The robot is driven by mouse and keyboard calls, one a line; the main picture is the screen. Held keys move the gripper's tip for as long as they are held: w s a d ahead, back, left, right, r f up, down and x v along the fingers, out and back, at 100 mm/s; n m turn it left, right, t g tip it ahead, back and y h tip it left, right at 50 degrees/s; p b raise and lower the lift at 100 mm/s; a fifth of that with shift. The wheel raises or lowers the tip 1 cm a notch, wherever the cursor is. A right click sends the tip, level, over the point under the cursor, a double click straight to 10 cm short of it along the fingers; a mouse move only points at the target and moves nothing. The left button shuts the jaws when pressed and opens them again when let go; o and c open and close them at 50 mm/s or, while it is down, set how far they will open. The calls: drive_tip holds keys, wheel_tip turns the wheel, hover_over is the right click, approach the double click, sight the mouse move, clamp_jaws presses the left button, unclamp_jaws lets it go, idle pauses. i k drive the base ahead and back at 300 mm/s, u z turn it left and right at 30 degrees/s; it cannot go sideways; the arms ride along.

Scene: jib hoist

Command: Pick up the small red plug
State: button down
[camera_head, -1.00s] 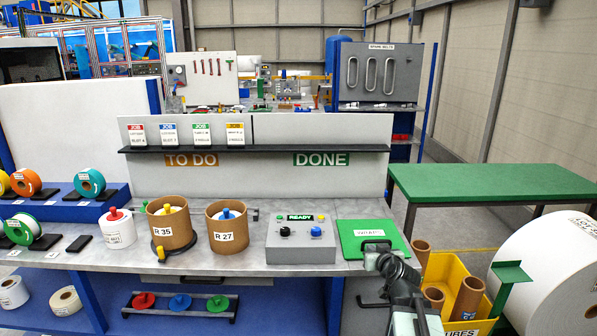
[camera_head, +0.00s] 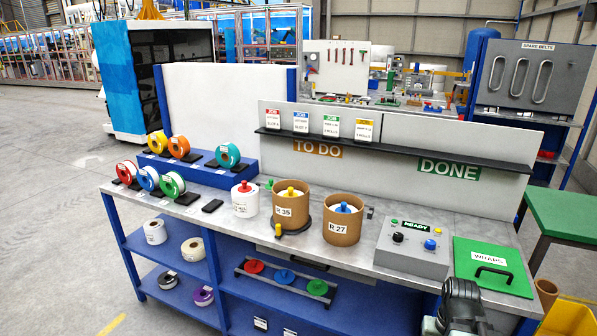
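A small red plug (camera_head: 244,186) with a knob sits on top of a white labelled roll (camera_head: 245,205) on the grey workbench. A larger red disc with a knob (camera_head: 254,266) lies on the low rack under the bench, so there are two red pieces. The dark end of my arm, with my gripper (camera_head: 461,298), shows at the bottom right, in front of the bench's right end. It is far from both red pieces. Its fingers cannot be made out, and nothing is seen held in it.
Brown tubes R 35 (camera_head: 287,218) and R 27 (camera_head: 342,225) stand right of the white roll, holding yellow and blue plugs. A grey control box (camera_head: 412,250) and a green WRAPS panel (camera_head: 492,266) are further right. Coloured spools stand left. Open floor (camera_head: 60,230) lies left of the bench.

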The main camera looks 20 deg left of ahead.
sight(245, 188)
drive_tip(key=u, duration=1.5)
drive_tip(key=i, duration=1.9)
drive_tip(key=u, duration=1.8)
